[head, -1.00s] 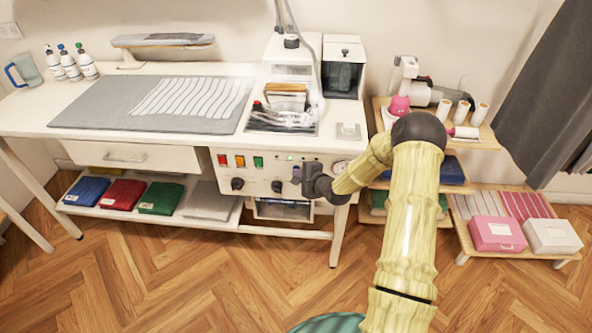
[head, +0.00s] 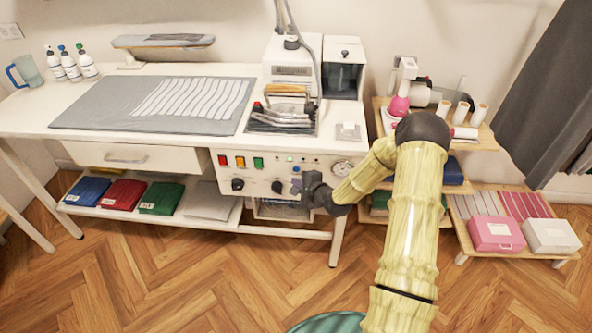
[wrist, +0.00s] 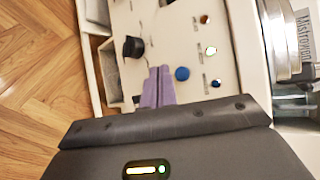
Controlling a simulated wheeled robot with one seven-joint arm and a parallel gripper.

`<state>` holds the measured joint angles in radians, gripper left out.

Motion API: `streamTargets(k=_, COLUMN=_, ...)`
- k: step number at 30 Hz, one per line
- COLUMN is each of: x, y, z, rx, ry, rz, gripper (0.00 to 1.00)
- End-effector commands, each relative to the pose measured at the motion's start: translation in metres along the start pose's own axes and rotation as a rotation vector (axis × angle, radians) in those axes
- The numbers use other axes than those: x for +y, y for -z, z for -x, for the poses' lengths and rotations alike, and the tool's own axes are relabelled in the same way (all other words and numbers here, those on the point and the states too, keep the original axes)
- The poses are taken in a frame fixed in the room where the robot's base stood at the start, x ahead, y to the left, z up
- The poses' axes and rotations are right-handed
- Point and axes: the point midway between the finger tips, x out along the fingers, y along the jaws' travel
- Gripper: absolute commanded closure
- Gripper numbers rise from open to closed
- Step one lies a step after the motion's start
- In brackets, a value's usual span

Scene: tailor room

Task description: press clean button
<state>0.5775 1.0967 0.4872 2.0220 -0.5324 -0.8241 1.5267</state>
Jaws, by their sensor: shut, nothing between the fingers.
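The white control panel (head: 255,181) on the front of the ironing station carries red, orange and green square switches and black knobs. My gripper (head: 296,186) is shut and empty in front of the panel's right part. In the wrist view its purple fingers (wrist: 160,70) point at the panel, between a black knob (wrist: 133,47) and a round blue button (wrist: 182,74). The labels are too small to read, so I cannot tell which is the clean button.
An iron (head: 284,112) rests on the station top, beside a grey pressing mat (head: 100,108). A pressure gauge (head: 342,168) is at the panel's right end. A wooden shelf (head: 480,136) with spools stands right of my arm. Open wooden floor lies in front.

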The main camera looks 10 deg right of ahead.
Motion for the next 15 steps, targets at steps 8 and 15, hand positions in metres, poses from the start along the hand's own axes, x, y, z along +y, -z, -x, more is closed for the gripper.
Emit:
streamTargets(k=8, x=0.012, y=-0.012, z=0.016, rx=-0.001, ry=-0.002, rz=-0.003, gripper=1.00)
streamTargets(k=15, x=0.018, y=-0.018, z=0.025, rx=0.001, ry=0.000, rz=-0.001, gripper=1.00)
